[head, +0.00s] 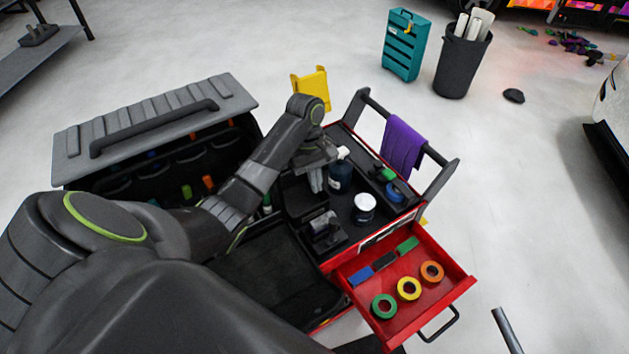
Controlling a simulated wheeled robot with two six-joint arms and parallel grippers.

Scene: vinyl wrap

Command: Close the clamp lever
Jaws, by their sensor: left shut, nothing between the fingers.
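What looks like the clamp (324,230) is a small black and grey device near the front left of the cart's top tray. Its lever is too small to make out, so I cannot tell how it stands. My left gripper (317,184) reaches in from the left over the tray, with its pale fingers pointing down. It is shut and empty, behind the clamp in the picture and apart from it. My right gripper is not in view.
A dark bottle (340,171) and a white-lidded jar (364,208) stand close to the left gripper. A red drawer (405,318) with tape rolls is pulled out in front. A purple cloth (402,146) hangs on the cart rail. An open toolbox (160,120) lies left.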

